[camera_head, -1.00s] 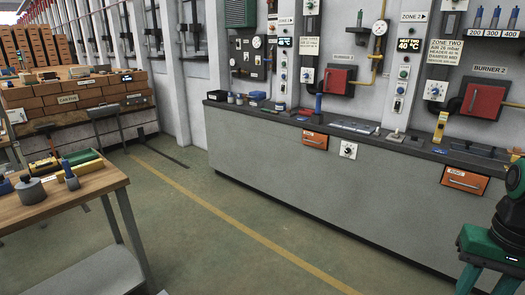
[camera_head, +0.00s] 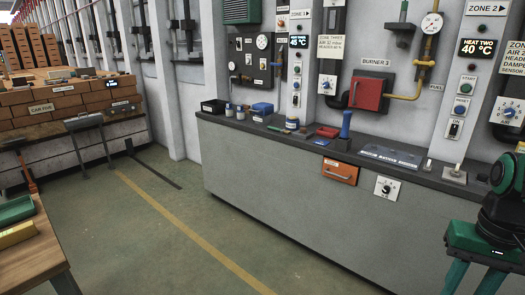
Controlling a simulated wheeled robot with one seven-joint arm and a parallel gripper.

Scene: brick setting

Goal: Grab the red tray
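A small, shallow red tray (camera_head: 328,132) lies on the dark counter top (camera_head: 235,123) along the grey cabinet wall. It sits just left of an upright blue-handled tool (camera_head: 346,125), below the red burner box. Its inside is too small to make out. Part of my own arm, dark with green parts, shows at the right edge, well apart from the tray. My gripper is not in view.
Blue-topped containers (camera_head: 262,109) and a black bin (camera_head: 213,106) stand left of the tray. An orange drawer (camera_head: 340,172) is in the cabinet front below. A wooden table (camera_head: 30,265) is at lower left. The floor (camera_head: 170,240) between is clear.

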